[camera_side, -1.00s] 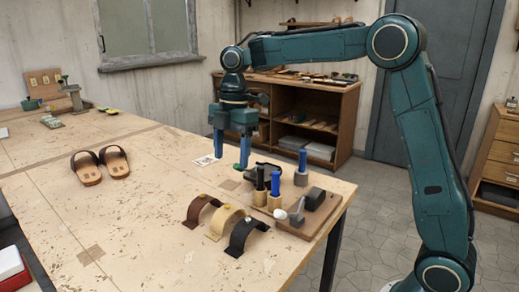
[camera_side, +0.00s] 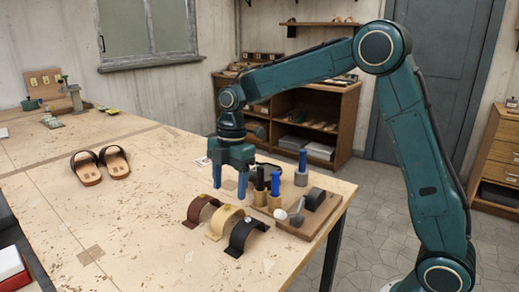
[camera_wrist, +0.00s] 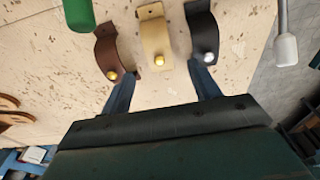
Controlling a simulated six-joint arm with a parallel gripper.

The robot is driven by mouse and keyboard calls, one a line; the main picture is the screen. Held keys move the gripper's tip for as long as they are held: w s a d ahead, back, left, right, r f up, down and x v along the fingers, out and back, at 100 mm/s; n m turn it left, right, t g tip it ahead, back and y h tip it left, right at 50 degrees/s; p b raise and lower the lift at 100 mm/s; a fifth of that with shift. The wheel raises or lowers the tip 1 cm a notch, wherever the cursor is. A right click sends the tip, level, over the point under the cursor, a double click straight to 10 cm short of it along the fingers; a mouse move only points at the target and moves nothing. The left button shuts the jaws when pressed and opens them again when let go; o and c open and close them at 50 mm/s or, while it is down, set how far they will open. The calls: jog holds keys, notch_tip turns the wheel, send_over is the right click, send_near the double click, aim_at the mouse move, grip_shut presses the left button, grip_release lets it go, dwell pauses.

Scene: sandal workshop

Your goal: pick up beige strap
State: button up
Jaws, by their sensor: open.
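The beige strap (camera_side: 224,221) stands arched on the workbench between a brown strap (camera_side: 200,210) and a black strap (camera_side: 246,235). In the wrist view the beige strap (camera_wrist: 155,35) lies ahead, between the lines of my two fingers, with a brass stud at its near end. My gripper (camera_side: 230,190) is open and empty, above the bench just behind the straps in the side view. In the wrist view its fingers (camera_wrist: 163,92) point toward the row, apart from the beige strap.
A wooden tool board (camera_side: 310,225) with blue- and black-handled tools stands right of the straps, close to my gripper. A pair of sandals (camera_side: 101,163) lies at the left. The bench (camera_side: 130,225) is clear in front of them.

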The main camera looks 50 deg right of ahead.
aim_at(228, 204)
jog(key=shift+f, duration=0.35)
jog(key=shift+a+f, duration=0.2)
jog(key=shift+f, duration=1.1)
jog(key=shift+a+f, duration=0.15)
jog(key=shift+f, duration=1.1)
jog(key=c, duration=1.1)
jog(key=shift+w+r, duration=0.1)
jog(key=shift+r, duration=4.9)
